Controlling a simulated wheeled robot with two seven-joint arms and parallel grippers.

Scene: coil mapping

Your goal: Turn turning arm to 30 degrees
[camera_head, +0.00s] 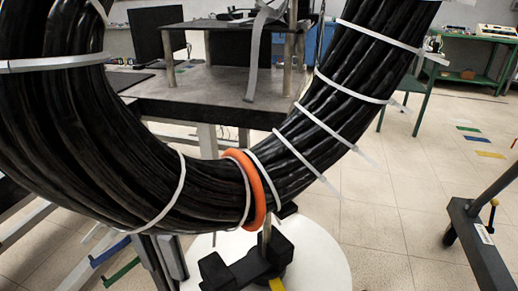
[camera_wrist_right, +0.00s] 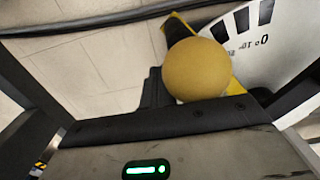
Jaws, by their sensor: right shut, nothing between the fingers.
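The black turning arm (camera_head: 248,268) sits low on a white round disc (camera_head: 318,262), under the black cable coil (camera_head: 110,150). A bit of yellow (camera_head: 277,285) shows at the bottom edge. In the right wrist view a yellow ball knob (camera_wrist_right: 196,70) covers part of the black turning arm (camera_wrist_right: 178,28). A yellow strip shows behind it, by the white dial (camera_wrist_right: 290,65) with black bars and 0° and 10° marks. My right gripper (camera_wrist_right: 157,90) is shut and empty; the knob appears just right of its dark tips. Contact is unclear. My left gripper is not in view.
The coil, with white ties and an orange ring (camera_head: 257,190), fills the left and middle head view. A dark table (camera_head: 200,100) stands behind it. A dark metal frame (camera_head: 480,245) is at the right. Tiled floor (camera_head: 385,225) lies clear between disc and frame.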

